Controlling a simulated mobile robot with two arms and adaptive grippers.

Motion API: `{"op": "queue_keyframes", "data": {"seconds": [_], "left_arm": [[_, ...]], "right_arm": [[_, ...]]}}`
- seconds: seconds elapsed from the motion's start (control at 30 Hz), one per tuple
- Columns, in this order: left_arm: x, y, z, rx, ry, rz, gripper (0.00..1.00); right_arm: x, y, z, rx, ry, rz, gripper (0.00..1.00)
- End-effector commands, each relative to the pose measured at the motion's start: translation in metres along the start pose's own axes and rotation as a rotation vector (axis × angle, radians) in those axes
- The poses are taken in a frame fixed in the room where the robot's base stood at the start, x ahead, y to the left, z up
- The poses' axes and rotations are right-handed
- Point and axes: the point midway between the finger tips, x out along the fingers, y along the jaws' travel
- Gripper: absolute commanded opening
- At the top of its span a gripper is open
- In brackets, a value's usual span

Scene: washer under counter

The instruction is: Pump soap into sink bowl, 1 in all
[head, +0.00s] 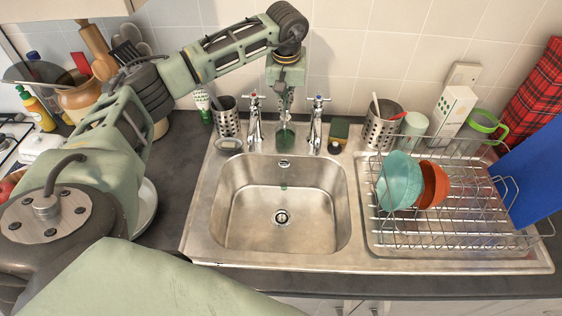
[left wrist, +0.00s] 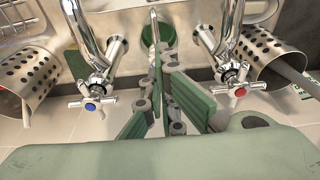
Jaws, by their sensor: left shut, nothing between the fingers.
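The soap dispenser (head: 285,136) is a green bottle on the back ledge of the steel sink, between the two taps. My left gripper (head: 285,108) points down right above it, shut and empty. It hides the pump top, so I cannot tell whether it touches it. In the left wrist view the green bottle (left wrist: 156,32) shows beyond the fingers (left wrist: 162,85). The sink bowl (head: 235,205) lies in front of the dispenser, with a drain in its floor. A small green spot (head: 284,186) shows on its back wall. My right gripper is not in view.
Perforated steel cups (head: 228,118) (head: 382,128) stand farther out. A wire rack (head: 460,205) with bowls is at right. The space over the bowl is free.

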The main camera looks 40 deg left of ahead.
Motion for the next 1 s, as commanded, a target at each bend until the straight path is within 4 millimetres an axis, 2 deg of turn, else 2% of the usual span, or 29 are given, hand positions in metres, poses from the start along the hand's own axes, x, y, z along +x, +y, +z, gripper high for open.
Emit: {"op": "queue_keyframes", "data": {"seconds": [0.23, 0.7, 1.0], "left_arm": [[0.000, -0.001, 0.002, 0.001, -0.008, -0.006, 0.00], [-0.029, -0.001, -0.005, 0.001, -0.004, -0.004, 0.00], [-0.029, -0.001, -0.005, 0.001, -0.003, -0.003, 0.00]], "right_arm": [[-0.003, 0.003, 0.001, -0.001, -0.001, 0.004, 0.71], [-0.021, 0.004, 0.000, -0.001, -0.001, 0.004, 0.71], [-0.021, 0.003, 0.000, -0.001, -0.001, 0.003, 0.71]]}}
